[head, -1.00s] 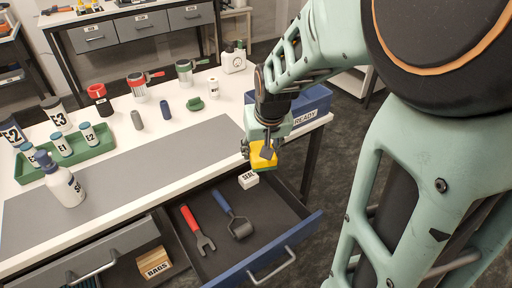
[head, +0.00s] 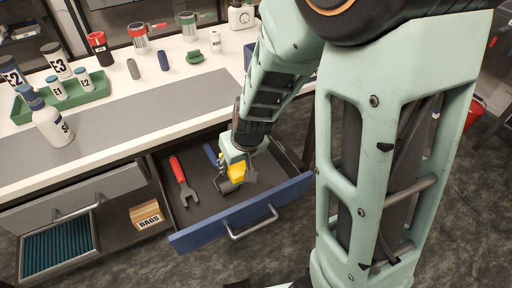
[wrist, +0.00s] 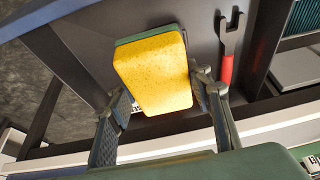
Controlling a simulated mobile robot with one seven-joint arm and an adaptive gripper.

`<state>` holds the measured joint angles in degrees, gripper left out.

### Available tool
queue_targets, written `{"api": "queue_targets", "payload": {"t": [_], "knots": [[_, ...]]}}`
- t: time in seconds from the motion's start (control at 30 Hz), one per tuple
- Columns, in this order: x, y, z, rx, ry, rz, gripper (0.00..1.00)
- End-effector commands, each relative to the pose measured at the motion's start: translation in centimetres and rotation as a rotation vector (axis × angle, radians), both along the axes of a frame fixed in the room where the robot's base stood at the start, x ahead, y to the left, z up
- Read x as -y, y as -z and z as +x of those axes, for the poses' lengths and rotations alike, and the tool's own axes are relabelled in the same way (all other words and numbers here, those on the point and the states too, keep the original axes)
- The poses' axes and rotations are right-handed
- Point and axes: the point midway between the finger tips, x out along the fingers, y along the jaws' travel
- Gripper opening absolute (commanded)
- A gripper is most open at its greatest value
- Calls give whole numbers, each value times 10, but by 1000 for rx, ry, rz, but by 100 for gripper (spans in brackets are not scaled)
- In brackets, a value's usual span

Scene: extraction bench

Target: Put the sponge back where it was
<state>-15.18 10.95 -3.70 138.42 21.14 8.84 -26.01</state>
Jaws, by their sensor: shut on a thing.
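The sponge (head: 237,171) is yellow with a green layer. It also shows in the wrist view (wrist: 155,75), between the two fingers. My gripper (head: 236,178) is shut on it; in the wrist view the fingers (wrist: 160,115) stand on either side of the sponge. The gripper is inside or just above the open blue-fronted drawer (head: 190,238), in its right part. I cannot tell whether the sponge touches the drawer floor.
A red-handled tool (head: 184,181) lies in the drawer, left of the gripper. A blue-handled tool (head: 210,153) is partly hidden. The white SEAL block is mostly hidden. Bottles and a green tray (head: 75,96) stand on the bench.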

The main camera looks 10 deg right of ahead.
Motion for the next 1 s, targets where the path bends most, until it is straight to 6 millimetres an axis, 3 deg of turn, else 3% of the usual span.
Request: {"api": "queue_targets", "payload": {"t": [0.17,0.5,0.7,1.0], "knots": [[12,18,11,4,-4,-6,24],[67,55,67,1,-3,-4,24],[84,88,86,1,-6,-4,24],[95,105,97,1,-7,-4,24]]}}
